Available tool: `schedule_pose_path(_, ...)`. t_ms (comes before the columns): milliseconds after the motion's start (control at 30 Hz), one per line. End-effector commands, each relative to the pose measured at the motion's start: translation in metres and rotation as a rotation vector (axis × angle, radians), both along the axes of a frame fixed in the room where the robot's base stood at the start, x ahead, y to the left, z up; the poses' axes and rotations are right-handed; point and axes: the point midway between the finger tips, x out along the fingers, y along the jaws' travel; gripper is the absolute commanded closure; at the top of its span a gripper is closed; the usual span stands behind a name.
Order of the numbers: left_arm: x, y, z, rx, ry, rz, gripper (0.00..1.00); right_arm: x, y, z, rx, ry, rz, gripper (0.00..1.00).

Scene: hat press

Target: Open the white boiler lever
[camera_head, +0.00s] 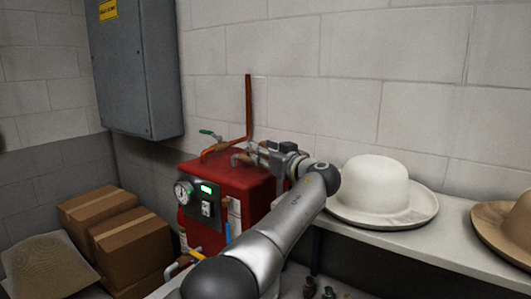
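The red boiler (215,177) stands against the wall, with a pressure gauge (183,192) and a lit green display on its front. A green-handled valve (210,134) and a copper pipe (248,105) are on top. I cannot make out a white lever for certain; it may be hidden by my arm or gripper. My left gripper (256,152) is over the boiler's top right part, fingers pointing left near the pipework. I cannot tell whether it touches anything or how far its fingers are apart. My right gripper is not in view.
A white hat (376,187) and a tan hat (516,224) rest on the shelf (440,242) at right. A grey wall cabinet (137,70) hangs at upper left. Cardboard boxes (130,248) stand left of the boiler. A yellow-handled valve (197,254) is low at its front.

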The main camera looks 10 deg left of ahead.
Motion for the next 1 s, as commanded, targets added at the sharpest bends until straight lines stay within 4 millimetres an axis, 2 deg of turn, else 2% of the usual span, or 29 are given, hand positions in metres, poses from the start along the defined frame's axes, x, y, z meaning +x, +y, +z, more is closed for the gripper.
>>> schedule_pose_path(67,0.0,0.0,-0.001,-0.001,0.001,0.001,0.62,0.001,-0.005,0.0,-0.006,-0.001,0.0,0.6)
schedule_pose_path(367,-0.011,-0.011,-0.001,-0.001,-0.001,-0.002,0.62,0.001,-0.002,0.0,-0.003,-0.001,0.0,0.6)
schedule_pose_path(800,-0.049,-0.042,-0.001,0.0,0.0,-0.003,0.62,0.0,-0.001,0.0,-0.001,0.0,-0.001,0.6)
schedule_pose_path(1000,-0.057,-0.049,-0.001,0.001,0.001,-0.002,0.62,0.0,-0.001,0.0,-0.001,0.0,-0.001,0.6)
